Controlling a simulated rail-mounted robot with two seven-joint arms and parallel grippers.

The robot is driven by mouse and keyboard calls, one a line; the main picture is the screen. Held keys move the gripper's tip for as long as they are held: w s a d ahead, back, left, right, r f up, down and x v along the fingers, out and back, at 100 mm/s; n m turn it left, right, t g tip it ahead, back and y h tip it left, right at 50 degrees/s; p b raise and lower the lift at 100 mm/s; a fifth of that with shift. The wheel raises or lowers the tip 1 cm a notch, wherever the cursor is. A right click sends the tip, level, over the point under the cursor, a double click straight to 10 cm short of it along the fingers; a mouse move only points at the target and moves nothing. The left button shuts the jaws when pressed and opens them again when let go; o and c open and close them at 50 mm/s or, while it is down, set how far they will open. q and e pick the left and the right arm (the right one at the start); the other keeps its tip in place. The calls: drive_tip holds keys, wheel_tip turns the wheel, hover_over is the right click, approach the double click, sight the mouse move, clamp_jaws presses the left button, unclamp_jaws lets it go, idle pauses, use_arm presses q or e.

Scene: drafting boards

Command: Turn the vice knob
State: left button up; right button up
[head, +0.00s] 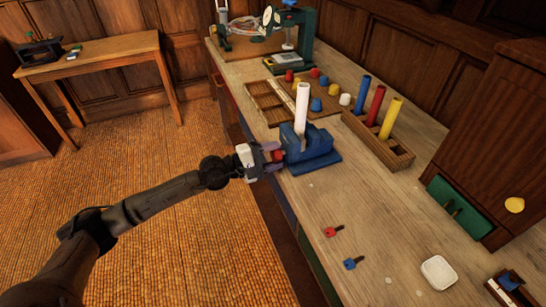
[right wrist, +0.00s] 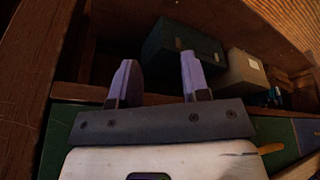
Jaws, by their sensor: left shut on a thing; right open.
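The blue vice (head: 318,158) sits at the near-left edge of the workbench, with a white tube (head: 302,105) standing upright in it, leaning slightly. The red vice knob (head: 279,155) is on the vice's left side, facing the aisle. My left gripper (head: 272,154) comes in from the left and is shut on the knob; its fingers partly hide it. My right gripper (right wrist: 157,76) shows only in the right wrist view. Its two purple fingers are apart, with nothing between them.
A red key (head: 332,231), a blue key (head: 352,263) and a white dish (head: 438,272) lie nearer on the bench. A rack (head: 390,150) with colored tubes stands right of the vice. In the right wrist view, a dark green box (right wrist: 180,55) and a grey box (right wrist: 245,73) lie beyond the fingers.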

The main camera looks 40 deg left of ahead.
drive_tip(key=shift+a+f, duration=0.1)
drive_tip(key=shift+a, duration=0.05)
idle(0.4)
use_arm(q)
drive_tip(key=o, duration=0.9)
